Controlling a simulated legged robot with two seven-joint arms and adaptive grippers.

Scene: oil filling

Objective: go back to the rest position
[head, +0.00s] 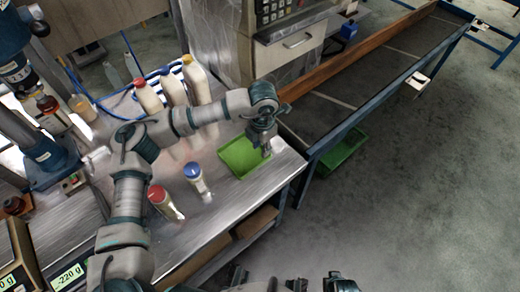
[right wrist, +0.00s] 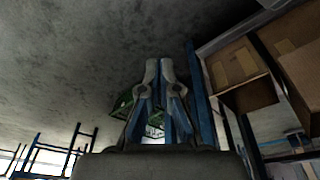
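My left arm reaches across the metal workbench (head: 235,205). Its gripper (head: 266,150) points down at the right edge of the green tray (head: 238,158); its fingers are too small to tell whether they are open or shut, or whether they touch the tray. No held object can be made out. My right gripper (right wrist: 159,68) shows in the right wrist view with its fingertips together and nothing visible between them. Behind it are the floor and a partly hidden green container (right wrist: 124,101).
A red-capped bottle (head: 165,202) and a blue-capped bottle (head: 197,181) stand on the bench near my left forearm. Several larger bottles (head: 172,88) stand behind the arm. A long blue-framed table (head: 370,85) is at the right. Cardboard boxes (right wrist: 238,75) are right of my right gripper. Open floor (head: 410,210) lies at front right.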

